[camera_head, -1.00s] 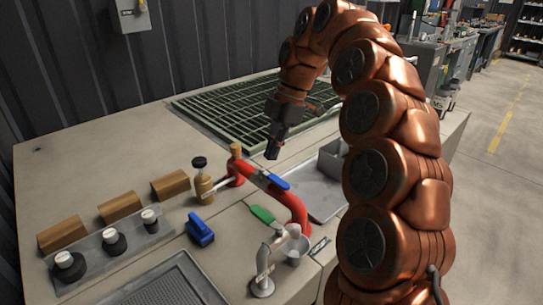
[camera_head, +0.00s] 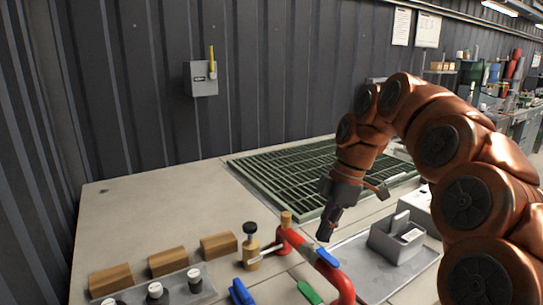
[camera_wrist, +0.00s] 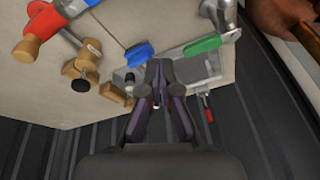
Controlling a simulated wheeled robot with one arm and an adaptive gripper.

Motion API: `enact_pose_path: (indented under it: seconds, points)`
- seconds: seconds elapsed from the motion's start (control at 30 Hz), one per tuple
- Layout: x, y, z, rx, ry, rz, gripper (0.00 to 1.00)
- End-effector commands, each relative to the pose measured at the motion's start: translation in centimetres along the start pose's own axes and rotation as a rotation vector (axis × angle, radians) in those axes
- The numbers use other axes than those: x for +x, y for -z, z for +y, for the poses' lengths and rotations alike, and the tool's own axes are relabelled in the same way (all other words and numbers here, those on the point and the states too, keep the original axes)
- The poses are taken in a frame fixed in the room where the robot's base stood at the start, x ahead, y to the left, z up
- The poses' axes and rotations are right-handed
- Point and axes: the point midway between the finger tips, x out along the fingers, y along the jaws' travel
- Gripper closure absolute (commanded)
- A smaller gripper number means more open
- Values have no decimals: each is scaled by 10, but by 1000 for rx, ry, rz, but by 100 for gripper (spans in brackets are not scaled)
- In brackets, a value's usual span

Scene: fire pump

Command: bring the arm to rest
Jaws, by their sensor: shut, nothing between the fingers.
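My copper arm (camera_head: 470,200) arches in from the right in the head view. My gripper (camera_head: 327,229) hangs over the bench, above the area between the green grating and the red pipe. Its fingers are shut and hold nothing. In the wrist view the gripper (camera_wrist: 160,75) points at the bench top, with its fingertips close together and empty.
A red pipe with a blue handle (camera_head: 327,256) stands below my gripper, beside a brass valve (camera_head: 250,246). A grey tray holds a grey box (camera_head: 396,241). Wooden blocks (camera_head: 168,261) line the left. The green grating (camera_head: 300,170) lies behind. The back-left bench is clear.

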Motion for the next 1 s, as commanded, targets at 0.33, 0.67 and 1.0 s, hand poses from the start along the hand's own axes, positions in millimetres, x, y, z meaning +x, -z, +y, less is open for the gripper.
enact_pose_path:
  seconds: [0.33,0.67,1.0]
  points:
    - [-2,13,-81,385,-2,-78,100]
    - [16,3,-164,817,-39,-165,100]
    - [46,-24,-254,1321,-114,-242,100]
